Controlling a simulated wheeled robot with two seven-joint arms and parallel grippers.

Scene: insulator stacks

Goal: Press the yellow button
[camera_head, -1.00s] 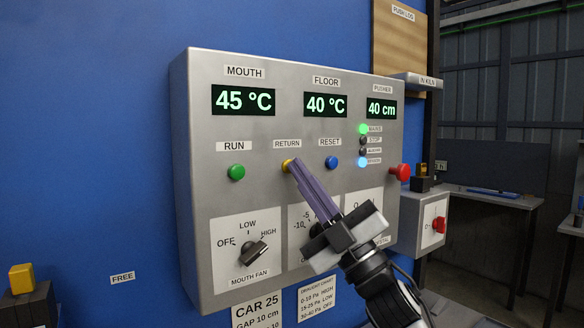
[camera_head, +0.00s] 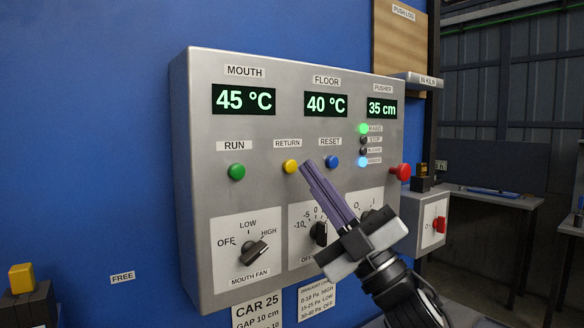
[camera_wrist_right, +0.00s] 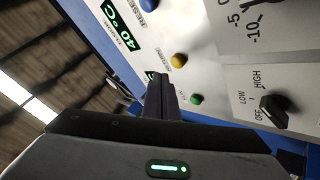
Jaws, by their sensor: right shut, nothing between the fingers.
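The yellow button (camera_head: 291,167) sits on the grey control panel (camera_head: 200,90) under the RETURN label, between the green and blue buttons. It also shows in the right wrist view (camera_wrist_right: 180,60), just beyond the fingertips. My right gripper (camera_head: 307,163) is shut and empty. Its purple fingers point at the panel, with the tips just right of the yellow button and apart from it in the head view. The yellow button is in full view. My left gripper is not in view.
A green RUN button (camera_head: 236,172), a blue RESET button (camera_head: 332,162) and a red button (camera_head: 400,171) are on the panel. The MOUTH FAN knob (camera_head: 254,251) is below. The pusher display (camera_head: 382,108) reads 35 cm.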

